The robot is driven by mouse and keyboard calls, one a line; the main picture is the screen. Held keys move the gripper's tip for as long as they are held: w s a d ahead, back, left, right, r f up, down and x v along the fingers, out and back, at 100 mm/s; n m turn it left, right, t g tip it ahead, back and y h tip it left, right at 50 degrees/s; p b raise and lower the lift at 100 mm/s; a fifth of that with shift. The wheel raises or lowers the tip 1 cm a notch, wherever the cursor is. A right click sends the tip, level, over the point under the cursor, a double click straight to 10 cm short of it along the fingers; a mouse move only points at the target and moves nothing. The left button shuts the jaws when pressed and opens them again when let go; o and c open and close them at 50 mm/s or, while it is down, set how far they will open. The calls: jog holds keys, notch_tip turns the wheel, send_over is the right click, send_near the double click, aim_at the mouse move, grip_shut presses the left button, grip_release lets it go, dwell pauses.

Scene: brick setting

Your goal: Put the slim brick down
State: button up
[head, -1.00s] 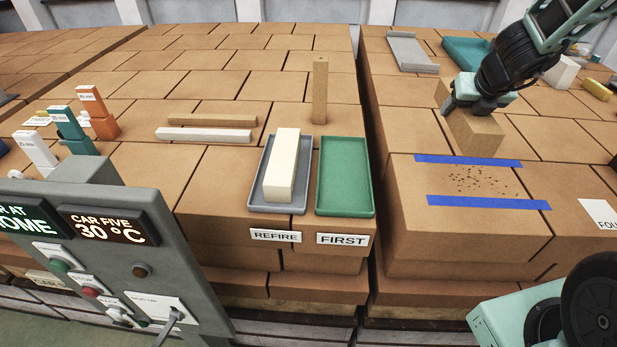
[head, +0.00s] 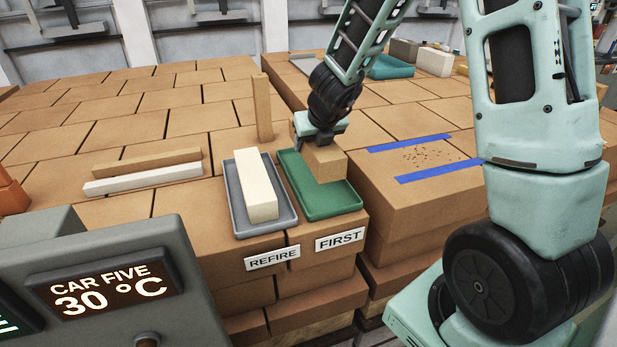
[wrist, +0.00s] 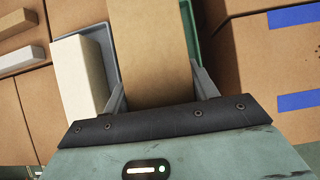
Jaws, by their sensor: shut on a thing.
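The slim brick (head: 326,165) is a plain tan block. My gripper (head: 314,141) is shut on it, over the back part of the green tray (head: 329,210). I cannot tell whether its underside touches the tray floor. In the wrist view the tan brick (wrist: 150,50) sits between my two fingers (wrist: 160,92), with the green tray's edge (wrist: 188,22) showing beside it. The tray carries a FIRST sign (head: 340,240) at its front.
The grey tray (head: 239,219), signed REFIRE (head: 272,260), stands close on the left with a cream brick (head: 257,185) in it. A tall upright tan bar (head: 262,107) stands behind. Blue tape strips (head: 440,171) mark the stack at right. A control box (head: 110,290) fills the front left.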

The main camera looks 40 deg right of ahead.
jog(key=shift+f+b, duration=1.9)
jog(key=shift+f, duration=1.45)
jog(key=shift+f, duration=0.15)
jog(key=o, duration=1.4)
jog(key=shift+o, duration=0.2)
